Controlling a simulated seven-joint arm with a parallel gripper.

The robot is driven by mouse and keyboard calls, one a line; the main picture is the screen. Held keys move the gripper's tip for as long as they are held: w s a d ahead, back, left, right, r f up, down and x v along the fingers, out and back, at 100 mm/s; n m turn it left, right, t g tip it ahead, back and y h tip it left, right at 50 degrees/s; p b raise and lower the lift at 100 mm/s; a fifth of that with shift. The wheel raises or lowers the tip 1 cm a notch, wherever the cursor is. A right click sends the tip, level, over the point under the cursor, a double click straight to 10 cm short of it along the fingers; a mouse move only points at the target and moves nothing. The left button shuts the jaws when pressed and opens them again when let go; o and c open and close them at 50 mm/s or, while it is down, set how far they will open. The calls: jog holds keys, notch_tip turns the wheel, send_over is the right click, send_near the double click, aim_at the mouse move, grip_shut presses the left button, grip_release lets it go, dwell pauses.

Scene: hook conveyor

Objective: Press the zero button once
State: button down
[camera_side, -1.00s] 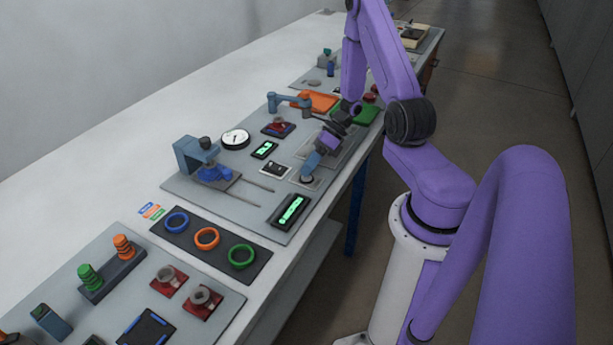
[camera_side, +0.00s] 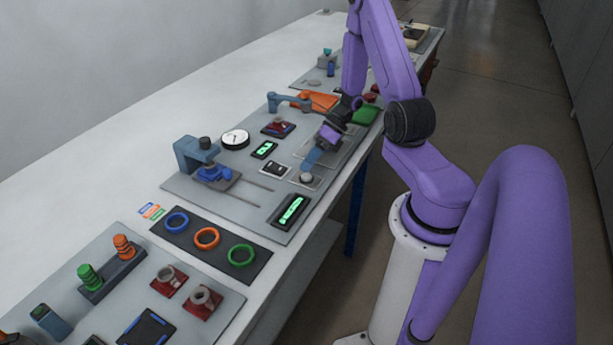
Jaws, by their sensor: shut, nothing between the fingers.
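A round grey button (camera_side: 306,178) sits on a small square plate near the front edge of the grey panel; no label on it can be read, so I cannot confirm it is the zero button. A lit green display (camera_side: 291,211) lies in front of the button. A smaller green display (camera_side: 264,149) and a small black-and-white switch block (camera_side: 275,169) lie to its left.
A round dial gauge (camera_side: 235,138) and a blue clamp-like device (camera_side: 205,160) stand on the panel's left. Blue, orange and green rings lie on a dark mat (camera_side: 185,238) nearer the camera. An orange tray (camera_side: 318,101) and green pad (camera_side: 366,114) lie behind my gripper.

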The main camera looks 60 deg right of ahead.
aim_at(308, 176)
jog(key=shift+r, duration=2.5)
jog(key=shift+a+r+n, duration=0.15)
jog(key=shift+a+n, duration=0.2)
jog(key=shift+n, duration=0.05)
jog(key=s+a+r+n+g+h, duration=0.2)
jog(key=s+a+r+n+g, duration=0.15)
jog(key=a+n, duration=0.5)
jog(key=s+a+r+n+g+h, duration=0.1)
jog(key=s+a+r+n+g, duration=0.4)
jog(key=n, duration=0.7)
jog(key=s+a+r+n+t+h, duration=0.2)
jog(key=s+n, duration=0.2)
jog(key=n, duration=0.7)
jog(key=s+a+r+n+t+h, duration=0.2)
jog(key=s+n, duration=0.3)
jog(key=n, duration=0.7)
jog(key=shift+s+a+r+t+h, duration=0.15)
jog(key=shift+a+r+t+h, duration=0.1)
jog(key=shift+a+t+h, duration=0.4)
